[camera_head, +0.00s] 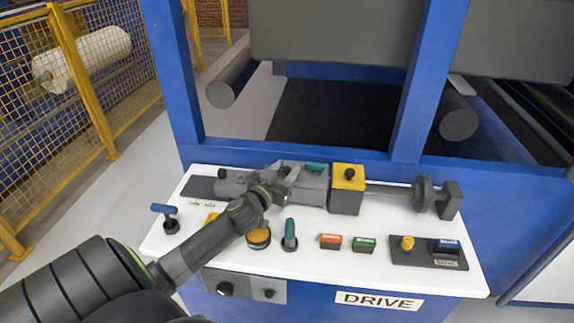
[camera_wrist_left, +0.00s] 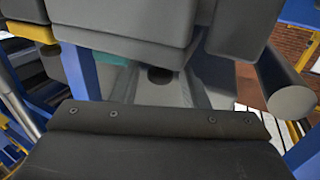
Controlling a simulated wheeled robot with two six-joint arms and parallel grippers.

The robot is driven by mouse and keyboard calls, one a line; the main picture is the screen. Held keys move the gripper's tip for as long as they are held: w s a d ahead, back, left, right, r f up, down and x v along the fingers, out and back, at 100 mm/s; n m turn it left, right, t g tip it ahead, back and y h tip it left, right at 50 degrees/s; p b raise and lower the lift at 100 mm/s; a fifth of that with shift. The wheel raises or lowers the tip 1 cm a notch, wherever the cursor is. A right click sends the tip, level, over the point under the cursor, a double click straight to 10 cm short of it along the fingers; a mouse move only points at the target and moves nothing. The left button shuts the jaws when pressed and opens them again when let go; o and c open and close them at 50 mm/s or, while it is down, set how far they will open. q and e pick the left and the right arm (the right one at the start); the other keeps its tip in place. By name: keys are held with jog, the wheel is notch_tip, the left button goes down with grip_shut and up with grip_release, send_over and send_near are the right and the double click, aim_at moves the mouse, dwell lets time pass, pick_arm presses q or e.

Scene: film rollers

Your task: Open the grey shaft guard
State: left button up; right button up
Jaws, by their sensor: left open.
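The grey shaft guard (camera_head: 314,188) appears to be the grey cover on the white bench top, between a grey motor-like body on the left and a yellow-topped grey block on the right. A teal tab (camera_head: 316,167) sits on its top, and a teal patch also shows in the left wrist view (camera_wrist_left: 108,57). My left gripper (camera_head: 285,172) is open over the guard's left part, left of the teal tab. It hides some of the guard, and I cannot tell whether it touches. My right gripper is not in view.
The yellow-topped block (camera_head: 348,177) carries a shaft with a disc (camera_head: 422,194) to the right. In front stand a blue-handled lever (camera_head: 164,209), a teal lever (camera_head: 290,233), red (camera_head: 330,241) and green (camera_head: 364,244) buttons. Blue frame posts (camera_head: 428,80) rise behind.

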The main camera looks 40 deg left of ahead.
pick_arm(q)
jog(key=shift+w+a, duration=0.1)
jog(key=shift+w, duration=0.45)
grip_shut()
